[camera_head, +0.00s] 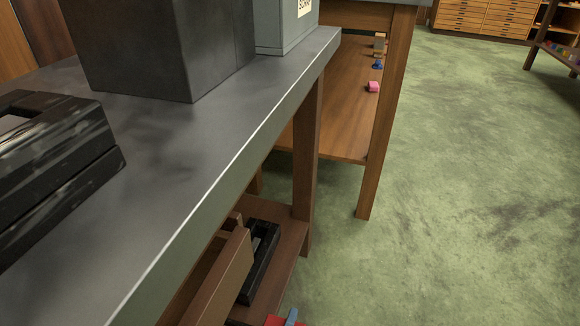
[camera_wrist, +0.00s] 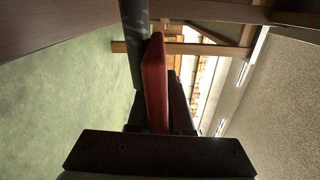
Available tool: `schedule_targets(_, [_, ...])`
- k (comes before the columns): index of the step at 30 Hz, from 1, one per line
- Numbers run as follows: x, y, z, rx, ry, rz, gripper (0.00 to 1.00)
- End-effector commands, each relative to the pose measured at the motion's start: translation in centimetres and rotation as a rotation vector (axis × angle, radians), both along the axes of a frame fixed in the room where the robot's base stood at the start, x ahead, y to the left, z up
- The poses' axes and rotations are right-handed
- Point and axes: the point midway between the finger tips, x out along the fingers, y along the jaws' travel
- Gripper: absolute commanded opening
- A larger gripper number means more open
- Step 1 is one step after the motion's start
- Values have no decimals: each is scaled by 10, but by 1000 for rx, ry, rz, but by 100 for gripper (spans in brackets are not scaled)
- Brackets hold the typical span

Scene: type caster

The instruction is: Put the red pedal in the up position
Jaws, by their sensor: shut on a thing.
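The red pedal (camera_wrist: 155,70) is a long, flat red bar in the middle of the wrist view. It stands on edge and runs away from the camera, with its far end next to a dark rounded bar (camera_wrist: 134,30). My gripper (camera_wrist: 156,100) is around the pedal, with one dark finger on each side, and is shut on it. The pedal's near end is hidden by the gripper's dark body. In the head view, a small red piece (camera_head: 274,321) with a blue piece beside it is cut off at the bottom edge; I cannot tell if it is the pedal.
A grey-topped bench (camera_head: 150,190) fills the left of the head view, with a dark block (camera_head: 160,45) and a black machine part (camera_head: 50,150) on it. A wooden lower shelf (camera_head: 285,240) holds a black tray (camera_head: 260,260). The green floor (camera_head: 470,190) to the right is clear.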

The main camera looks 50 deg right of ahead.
Motion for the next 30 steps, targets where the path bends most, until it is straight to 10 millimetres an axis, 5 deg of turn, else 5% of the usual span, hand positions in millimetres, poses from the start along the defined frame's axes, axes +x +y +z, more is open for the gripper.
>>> schedule_targets(1, [2, 1, 17, -2, -7, 3, 0])
schedule_targets(10, [11, 5, 49, -1, -14, 5, 0])
schedule_targets(25, [18, 8, 55, 0, -21, 11, 0])
schedule_targets(26, [19, 8, 55, 0, -21, 12, 29])
schedule_targets(30, [18, 8, 55, 0, -18, 13, 45])
